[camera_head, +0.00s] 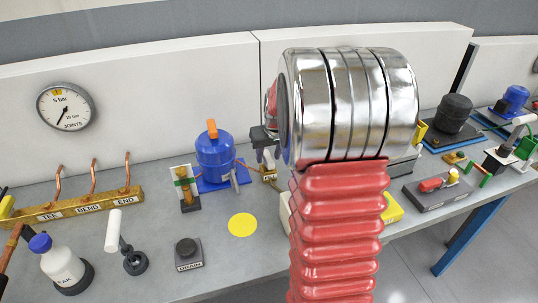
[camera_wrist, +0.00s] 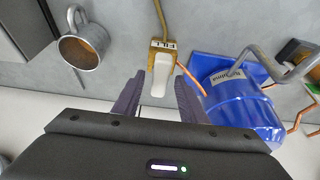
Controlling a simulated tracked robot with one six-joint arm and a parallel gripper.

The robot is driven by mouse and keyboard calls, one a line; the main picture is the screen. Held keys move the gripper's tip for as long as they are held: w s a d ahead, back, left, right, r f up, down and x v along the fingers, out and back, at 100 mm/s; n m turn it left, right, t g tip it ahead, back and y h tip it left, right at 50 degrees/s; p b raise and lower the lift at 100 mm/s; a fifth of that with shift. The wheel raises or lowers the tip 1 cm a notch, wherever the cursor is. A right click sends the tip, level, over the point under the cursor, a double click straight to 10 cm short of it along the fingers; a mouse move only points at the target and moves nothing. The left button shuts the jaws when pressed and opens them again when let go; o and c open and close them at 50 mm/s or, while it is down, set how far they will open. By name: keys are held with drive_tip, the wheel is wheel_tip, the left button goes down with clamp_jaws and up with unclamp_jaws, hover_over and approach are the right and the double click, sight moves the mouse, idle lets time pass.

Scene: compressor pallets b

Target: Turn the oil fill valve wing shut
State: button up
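The oil fill valve shows in the wrist view as a brass block with a FILL label (camera_wrist: 162,44). Its white wing (camera_wrist: 160,76) points from the block toward my gripper. My gripper (camera_wrist: 156,88) is open, with one dark finger on each side of the wing and a visible gap between them. Whether a finger touches the wing I cannot tell. In the head view my gripper (camera_head: 265,138) is partly hidden behind my arm, just above the small brass fill valve (camera_head: 269,175). The wing is not clear there.
The blue compressor (camera_head: 215,157) stands close beside the valve; its blue shell (camera_wrist: 243,112) is right of my fingers in the wrist view. A metal cup (camera_wrist: 84,49) and a copper tube lie near. A yellow disc (camera_head: 242,224) marks clear bench. A white bottle (camera_head: 62,264) stands at left.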

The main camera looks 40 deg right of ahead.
clamp_jaws()
idle(0.5)
drive_tip(key=shift+a+m, duration=0.1)
drive_tip(key=shift+m, duration=0.3)
drive_tip(key=shift+w+a+m+g+h, duration=0.1)
drive_tip(key=shift+m+g+h, duration=0.5)
drive_tip(key=shift+m, duration=1.2)
drive_tip(key=m+g+h, duration=0.1)
drive_tip(key=m, duration=0.3)
drive_tip(key=shift+w, duration=0.1)
drive_tip(key=m+g, duration=0.1)
drive_tip(key=m, duration=0.1)
drive_tip(key=m+g, duration=0.1)
drive_tip(key=m, duration=0.2)
drive_tip(key=shift+w+a+m+h, duration=0.1)
drive_tip(key=shift+w+m+h, duration=0.1)
drive_tip(key=shift+m+h, duration=0.1)
drive_tip(key=shift+w+m+g, duration=0.1)
drive_tip(key=shift+m+g, duration=0.7)
drive_tip(key=shift+m, duration=1.2)
